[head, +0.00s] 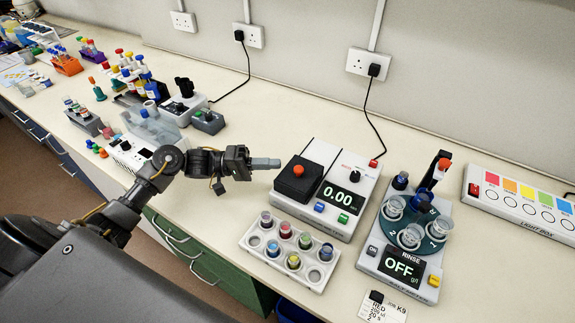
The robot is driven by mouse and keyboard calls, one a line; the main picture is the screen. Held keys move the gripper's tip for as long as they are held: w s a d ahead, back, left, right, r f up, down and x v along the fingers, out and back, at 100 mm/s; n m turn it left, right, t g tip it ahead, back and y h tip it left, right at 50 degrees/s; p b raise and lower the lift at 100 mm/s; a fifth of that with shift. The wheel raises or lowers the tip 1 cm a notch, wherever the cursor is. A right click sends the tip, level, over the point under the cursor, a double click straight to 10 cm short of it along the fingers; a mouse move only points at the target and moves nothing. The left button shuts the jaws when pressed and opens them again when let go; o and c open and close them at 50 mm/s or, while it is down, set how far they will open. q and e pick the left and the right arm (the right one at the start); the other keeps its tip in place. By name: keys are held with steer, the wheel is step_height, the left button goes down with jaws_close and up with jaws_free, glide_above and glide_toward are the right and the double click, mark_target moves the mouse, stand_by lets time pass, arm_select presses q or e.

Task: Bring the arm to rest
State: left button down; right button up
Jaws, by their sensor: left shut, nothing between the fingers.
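My left arm comes in from the left, over the front part of the bench (455,125). My left gripper (268,163) is shut and empty. It points right, in the air just left of the balance-like device (345,185) with a black block, an orange knob and a display reading 0.00. No object is in its fingers. My right gripper does not show.
A white rack of coloured vials (248,243) stands at the bench front. A rinse device (368,262) with clear cups reads OFF. A light box (521,208) is at the right. Several tube racks and devices crowd the left. A cable runs to a wall socket (365,63).

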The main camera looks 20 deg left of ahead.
arm_select(q)
steer(key=b+v, duration=0.1)
steer(key=v, duration=0.4)
steer(key=shift+w+a, duration=0.1)
steer(key=shift+a, duration=0.1)
